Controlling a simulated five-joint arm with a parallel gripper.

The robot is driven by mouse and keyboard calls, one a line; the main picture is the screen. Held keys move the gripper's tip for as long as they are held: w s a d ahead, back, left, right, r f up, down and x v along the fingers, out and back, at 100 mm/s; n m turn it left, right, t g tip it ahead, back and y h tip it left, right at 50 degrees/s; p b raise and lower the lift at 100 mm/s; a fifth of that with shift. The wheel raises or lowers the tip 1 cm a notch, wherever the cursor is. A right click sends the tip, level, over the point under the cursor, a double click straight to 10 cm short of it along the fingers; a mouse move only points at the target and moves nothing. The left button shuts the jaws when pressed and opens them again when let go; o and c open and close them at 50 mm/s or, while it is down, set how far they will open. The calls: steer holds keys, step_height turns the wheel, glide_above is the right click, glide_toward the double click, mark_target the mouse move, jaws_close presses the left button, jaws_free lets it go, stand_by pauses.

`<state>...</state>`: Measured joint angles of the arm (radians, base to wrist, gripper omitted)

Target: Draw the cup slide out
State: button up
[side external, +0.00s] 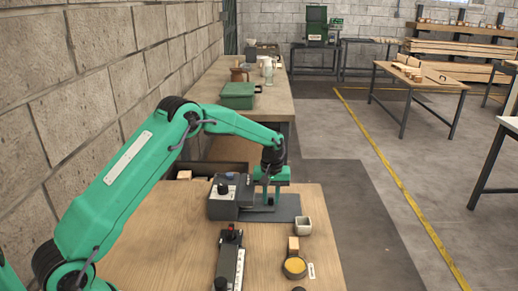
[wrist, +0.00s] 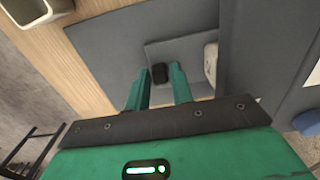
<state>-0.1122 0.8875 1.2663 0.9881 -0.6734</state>
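The dark grey machine (side external: 225,199) stands on the wooden table with a flat grey plate (side external: 286,209) beside it. In the wrist view, a smaller grey plate, seemingly the cup slide (wrist: 185,49), lies on the larger plate (wrist: 112,50) and runs toward the machine's wall (wrist: 258,50). It carries a small black knob (wrist: 160,74). A pale rounded object (wrist: 210,64) sits by the wall, partly cut off from view. My gripper (side external: 266,203) points down over the plate. In the wrist view its green fingers (wrist: 160,76) are apart, the knob showing between their tips; contact cannot be told.
A square pale cup (side external: 304,226) stands right of the plate, near the table's edge. A wooden block (side external: 293,244), a round dish with yellow contents (side external: 294,267) and a long dark device (side external: 230,259) are nearer the camera. Bare wood lies between them.

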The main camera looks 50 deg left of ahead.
jaws_close()
steer(key=shift+w+d, duration=2.55)
steer(key=shift+w, duration=0.1)
steer(key=shift+o, duration=2.1)
jaws_free()
steer(key=shift+r, duration=0.15)
